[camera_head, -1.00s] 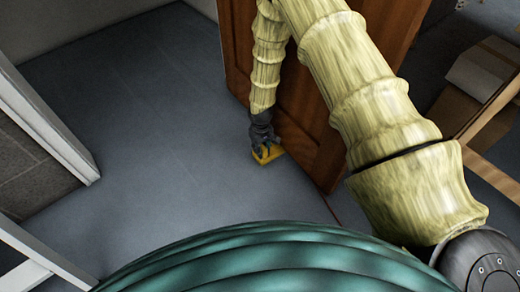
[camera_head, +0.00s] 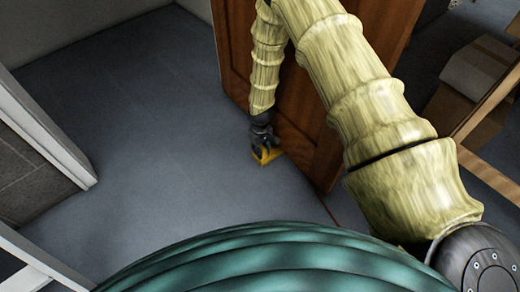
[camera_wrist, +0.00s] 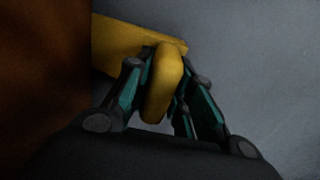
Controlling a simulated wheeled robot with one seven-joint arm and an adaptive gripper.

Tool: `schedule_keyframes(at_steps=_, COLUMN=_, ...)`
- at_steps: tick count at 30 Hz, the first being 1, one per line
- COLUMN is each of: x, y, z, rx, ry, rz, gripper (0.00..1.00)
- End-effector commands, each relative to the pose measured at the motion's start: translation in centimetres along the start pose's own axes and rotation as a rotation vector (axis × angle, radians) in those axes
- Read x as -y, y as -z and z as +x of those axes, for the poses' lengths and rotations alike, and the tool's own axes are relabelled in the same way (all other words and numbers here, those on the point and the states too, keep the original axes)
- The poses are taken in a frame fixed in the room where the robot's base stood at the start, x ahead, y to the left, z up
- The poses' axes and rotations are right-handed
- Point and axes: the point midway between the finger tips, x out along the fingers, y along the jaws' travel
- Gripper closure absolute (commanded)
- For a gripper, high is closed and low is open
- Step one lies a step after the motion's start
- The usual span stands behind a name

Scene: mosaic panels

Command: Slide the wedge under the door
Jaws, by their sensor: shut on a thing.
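The yellow wedge (camera_head: 268,156) lies low at the floor, close against the bottom of the brown wooden door (camera_head: 308,150). My gripper (camera_head: 263,141) reaches down beside the door's face and is shut on the wedge. In the wrist view my gripper (camera_wrist: 160,95) has its fingers on both sides of a raised yellow part of the wedge (camera_wrist: 163,75). The wedge's flat part (camera_wrist: 120,38) runs left to the dark brown door (camera_wrist: 45,70). Whether its tip is under the door's edge cannot be told.
Grey floor (camera_head: 150,130) is clear to the left of the door. A white door frame (camera_head: 45,130) stands at the left. Cardboard boxes (camera_head: 475,75) and a wooden beam (camera_head: 490,175) are at the right, beyond the door.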

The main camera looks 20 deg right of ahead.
Motion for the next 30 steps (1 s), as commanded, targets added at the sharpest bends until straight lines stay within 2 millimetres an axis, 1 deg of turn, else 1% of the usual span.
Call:
schedule_keyframes(at_steps=11, x=-0.2, y=0.2, z=-0.1, rx=-0.003, ry=-0.001, rz=-0.001, gripper=1.0)
schedule_keyframes(at_steps=12, x=-0.2, y=0.2, z=-0.1, rx=-0.003, ry=-0.001, rz=-0.001, gripper=0.7)
schedule_keyframes(at_steps=14, x=-0.2, y=0.2, z=-0.1, rx=-0.003, ry=-0.001, rz=-0.001, gripper=0.59)
schedule_keyframes(at_steps=15, x=-0.2, y=0.2, z=-0.1, rx=-0.003, ry=-0.001, rz=-0.001, gripper=0.52)
schedule_keyframes(at_steps=25, x=-0.2, y=0.1, z=-0.1, rx=-0.001, ry=0.0, rz=0.0, gripper=0.52)
schedule_keyframes(at_steps=30, x=-0.2, y=0.1, z=-1.2, rx=-0.001, ry=0.0, rz=0.0, gripper=0.52)
